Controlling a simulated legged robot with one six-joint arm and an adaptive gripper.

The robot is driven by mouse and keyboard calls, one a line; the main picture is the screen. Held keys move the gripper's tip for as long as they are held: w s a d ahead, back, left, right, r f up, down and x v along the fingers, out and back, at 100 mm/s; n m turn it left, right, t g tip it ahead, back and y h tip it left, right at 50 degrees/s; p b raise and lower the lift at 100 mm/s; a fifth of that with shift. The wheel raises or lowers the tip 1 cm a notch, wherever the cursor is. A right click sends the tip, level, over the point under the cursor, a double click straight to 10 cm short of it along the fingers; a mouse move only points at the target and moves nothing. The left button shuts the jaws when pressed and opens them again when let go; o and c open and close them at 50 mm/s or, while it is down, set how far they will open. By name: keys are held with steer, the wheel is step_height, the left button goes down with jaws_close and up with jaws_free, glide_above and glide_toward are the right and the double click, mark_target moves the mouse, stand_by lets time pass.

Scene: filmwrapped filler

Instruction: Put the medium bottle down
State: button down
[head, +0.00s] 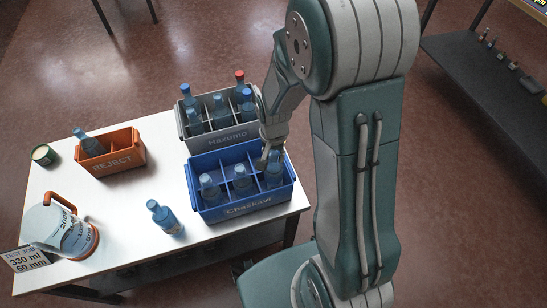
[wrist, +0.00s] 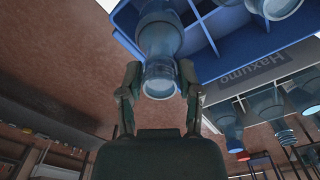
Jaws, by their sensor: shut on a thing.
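A clear blue bottle (wrist: 160,42) is between my gripper's fingers (wrist: 160,82) in the wrist view, with its neck end toward my palm. My gripper (head: 270,158) is shut on it. In the head view this bottle (head: 273,175) is upright in the right part of the blue crate (head: 245,206), labelled Chaskaw. My gripper and arm partly hide its top. I cannot tell whether its base touches the crate floor. Two other bottles (head: 209,188) (head: 242,180) stand in the same crate, to the left.
A grey Haxumo crate (head: 229,140) with several bottles stands directly behind. An orange REJECT box (head: 112,162) holds one leaning bottle. A loose bottle (head: 165,217), a jug (head: 75,235) and a green can (head: 43,154) are on the white table (head: 120,215). The table's middle is clear.

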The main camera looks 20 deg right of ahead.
steer(key=shift+f, duration=1.1)
steer(key=shift+c, duration=1.4)
jaws_free()
step_height(320, 180, up, 12)
steer(key=shift+r, duration=0.2)
steer(key=s+r+n+t, duration=0.5)
steer(key=s+r+n, duration=0.1)
steer(key=s+r, duration=0.8)
step_height(320, 180, up, 2)
steer(key=shift+s+n+t, duration=0.15)
steer(key=shift+n+t, duration=0.15)
steer(key=shift+n, duration=0.1)
steer(key=shift+a, duration=0.1)
